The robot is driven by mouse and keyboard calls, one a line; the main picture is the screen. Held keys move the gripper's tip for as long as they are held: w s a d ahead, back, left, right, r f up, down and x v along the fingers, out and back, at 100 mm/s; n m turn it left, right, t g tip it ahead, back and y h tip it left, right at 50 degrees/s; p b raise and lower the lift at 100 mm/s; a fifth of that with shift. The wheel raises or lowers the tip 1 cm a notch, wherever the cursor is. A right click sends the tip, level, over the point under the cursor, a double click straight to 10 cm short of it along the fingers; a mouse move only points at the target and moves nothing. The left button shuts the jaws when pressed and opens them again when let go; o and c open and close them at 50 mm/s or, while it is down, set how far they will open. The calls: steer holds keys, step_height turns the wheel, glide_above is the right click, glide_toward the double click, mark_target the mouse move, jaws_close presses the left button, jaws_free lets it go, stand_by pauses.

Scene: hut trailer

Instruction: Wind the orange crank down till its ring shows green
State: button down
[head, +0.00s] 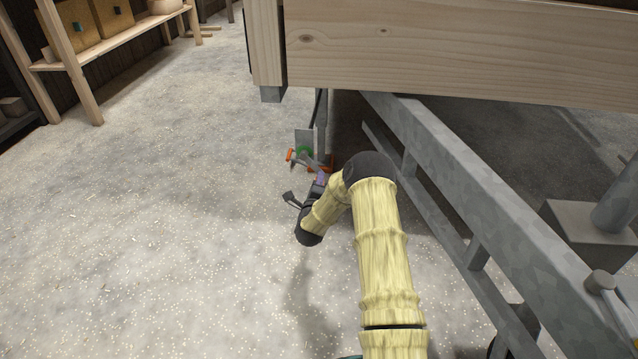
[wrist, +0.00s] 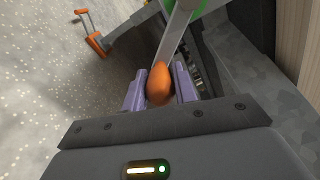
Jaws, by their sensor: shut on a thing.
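The crank's orange knob (wrist: 159,84) sits between my gripper's purple finger pads in the wrist view. My gripper (wrist: 160,88) is shut on it. The crank's grey arm (wrist: 174,45) runs from the knob up to the hub. The ring (wrist: 199,9) around the hub shows green, cut off by the top edge of the wrist view. In the head view the green ring (head: 304,151) is small, beside an upright grey plate, and my gripper (head: 322,178) is just below it, partly hidden by my arm.
Another orange handle (wrist: 96,43) on a grey bar is at the upper left of the wrist view. The trailer's grey steel frame (head: 440,150) and wooden wall (head: 460,50) are close on the right. A wooden shelf (head: 110,45) stands far left. The speckled floor is clear at left.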

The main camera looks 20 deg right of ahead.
steer(key=shift+f, duration=0.1)
steer(key=c, duration=1.1)
jaws_free()
steer(key=shift+s+a, duration=0.1)
steer(key=p+v, duration=0.7)
steer(key=v, duration=1)
steer(key=shift+s, duration=0.15)
